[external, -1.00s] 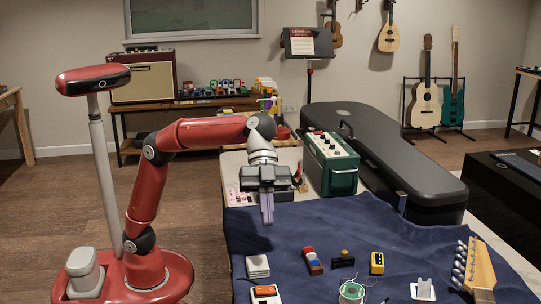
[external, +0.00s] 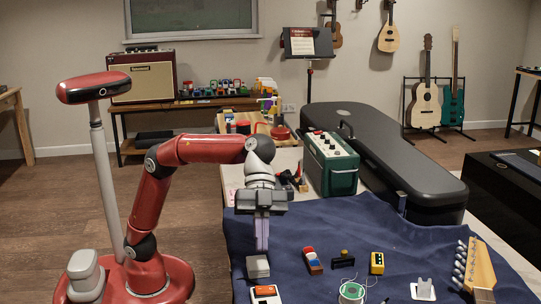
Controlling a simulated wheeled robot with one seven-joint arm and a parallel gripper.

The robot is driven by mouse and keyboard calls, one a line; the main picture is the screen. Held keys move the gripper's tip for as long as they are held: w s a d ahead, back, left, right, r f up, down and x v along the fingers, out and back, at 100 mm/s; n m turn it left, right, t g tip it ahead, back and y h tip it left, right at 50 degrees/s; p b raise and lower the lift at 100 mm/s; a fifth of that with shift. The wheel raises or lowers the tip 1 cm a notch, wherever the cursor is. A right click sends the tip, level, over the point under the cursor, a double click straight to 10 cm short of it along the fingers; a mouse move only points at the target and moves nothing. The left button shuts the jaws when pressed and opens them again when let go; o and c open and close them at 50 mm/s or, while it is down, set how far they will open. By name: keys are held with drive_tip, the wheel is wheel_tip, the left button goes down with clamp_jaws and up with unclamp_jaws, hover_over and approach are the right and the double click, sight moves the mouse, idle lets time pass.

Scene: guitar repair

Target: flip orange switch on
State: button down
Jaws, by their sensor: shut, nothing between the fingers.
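My gripper (external: 262,248) is shut and empty, pointing down over the left part of the blue cloth. Its fingertips are just above or behind a small grey-white box (external: 258,268); I cannot tell whether they touch it. An orange and white device (external: 266,294) lies in front of that box at the bottom edge of the view, partly cut off. It is the only orange item near my gripper, and its switch is too small to make out.
On the blue cloth (external: 400,245) to the right are a red, white and blue item (external: 312,262), a dark part (external: 343,260), a yellow box (external: 377,263), a green-rimmed spool (external: 352,293) and a guitar headstock (external: 478,265). A green amplifier (external: 330,163) and black case (external: 385,155) stand behind.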

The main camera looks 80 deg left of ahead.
sight(259, 288)
drive_tip(key=x, duration=0.4)
drive_tip(key=f, duration=0.1)
drive_tip(key=f+b, duration=0.1)
drive_tip(key=shift+s+f, duration=0.2)
drive_tip(key=shift+f, duration=0.1)
drive_tip(key=shift+s+f, duration=0.1)
drive_tip(key=shift+f, duration=0.65)
drive_tip(key=shift+s+f+t+b, duration=0.25)
drive_tip(key=shift+f+b, duration=0.35)
drive_tip(key=shift+b, duration=0.6)
drive_tip(key=shift+r+p, duration=0.3)
drive_tip(key=shift+w, duration=0.1)
